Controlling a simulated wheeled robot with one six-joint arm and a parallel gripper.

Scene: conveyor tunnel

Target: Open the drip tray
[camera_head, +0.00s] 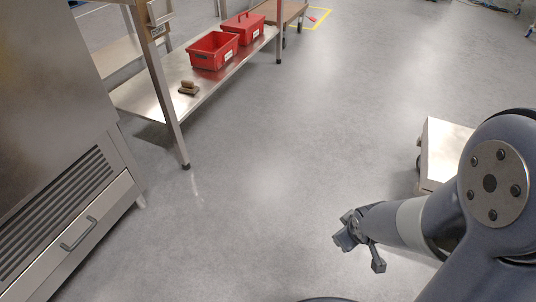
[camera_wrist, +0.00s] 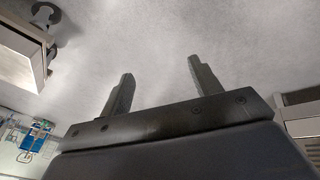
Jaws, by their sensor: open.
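The drip tray (camera_head: 88,254) is the metal drawer front low on the steel machine at the left in the head view. It has a bar handle (camera_head: 79,233) and looks shut, flush with the machine. My gripper (camera_head: 361,250) is right of the picture's middle, over the floor and well away from the tray. In the wrist view my gripper's two fingers (camera_wrist: 160,85) stand apart with only grey floor beyond them. The gripper is open and empty.
A louvred vent (camera_head: 55,195) lies above the tray. A steel table (camera_head: 160,95) with red bins (camera_head: 213,52) and a small brown brush-like thing (camera_head: 188,88) on its lower shelf stands behind. A wheeled cart (camera_head: 440,150) is at the right. The floor (camera_head: 240,210) between is clear.

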